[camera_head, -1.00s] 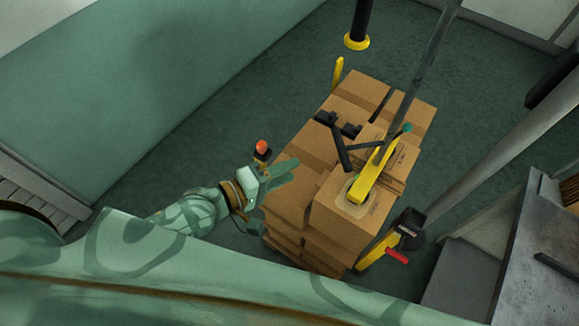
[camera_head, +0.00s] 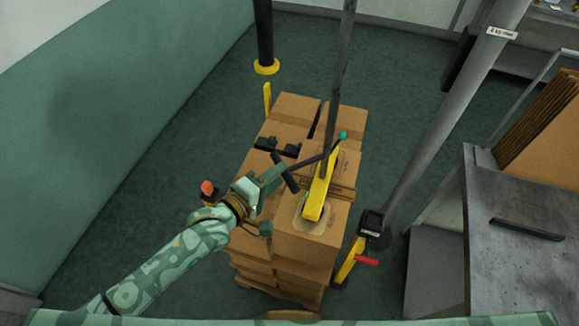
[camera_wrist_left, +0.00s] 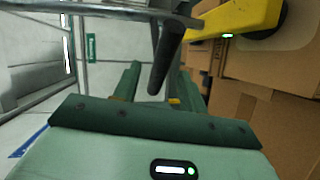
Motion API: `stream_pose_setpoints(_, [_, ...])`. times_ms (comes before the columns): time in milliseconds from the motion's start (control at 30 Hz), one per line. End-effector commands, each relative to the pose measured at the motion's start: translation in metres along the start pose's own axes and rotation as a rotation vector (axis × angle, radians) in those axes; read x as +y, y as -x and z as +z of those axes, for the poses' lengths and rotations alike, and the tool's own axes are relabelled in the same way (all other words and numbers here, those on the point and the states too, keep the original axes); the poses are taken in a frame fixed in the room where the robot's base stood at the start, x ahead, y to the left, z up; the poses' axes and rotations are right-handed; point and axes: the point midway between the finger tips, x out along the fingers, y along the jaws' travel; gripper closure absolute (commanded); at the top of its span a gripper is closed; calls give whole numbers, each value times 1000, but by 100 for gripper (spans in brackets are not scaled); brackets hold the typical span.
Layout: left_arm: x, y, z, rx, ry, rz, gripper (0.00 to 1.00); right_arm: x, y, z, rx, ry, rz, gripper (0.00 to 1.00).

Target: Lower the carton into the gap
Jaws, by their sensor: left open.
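A brown carton (camera_head: 300,253) is at the near end of the stack, with the yellow lifter arm (camera_head: 317,195) over a pale patch on its top. I cannot tell whether it hangs or rests. A narrow dark gap (camera_head: 317,124) shows between cartons farther back. My left gripper (camera_head: 277,178) is open beside the lifter's black handle (camera_head: 288,180). In the left wrist view, the black handle (camera_wrist_left: 166,55) appears between the two green fingers (camera_wrist_left: 160,80), with no visible grip. My right gripper is not in view.
A grey post (camera_head: 460,95) and a black box with a red lever (camera_head: 367,261) stand right of the stack. A metal bench (camera_head: 520,215) is at the right. An orange-topped black post (camera_head: 207,188) stands close to my left arm. Floor is clear at left.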

Motion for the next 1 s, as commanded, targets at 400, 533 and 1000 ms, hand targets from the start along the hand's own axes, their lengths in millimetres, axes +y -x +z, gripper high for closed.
stream_pose_setpoints(400, [0,-53,0,0,0,0,58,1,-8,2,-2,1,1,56])
stream_pose_setpoints(533, [0,-54,0,0,0,0,58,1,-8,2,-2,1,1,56])
stream_pose_setpoints(1000, [-8,-55,0,0,-1,-3,100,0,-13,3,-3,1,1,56])
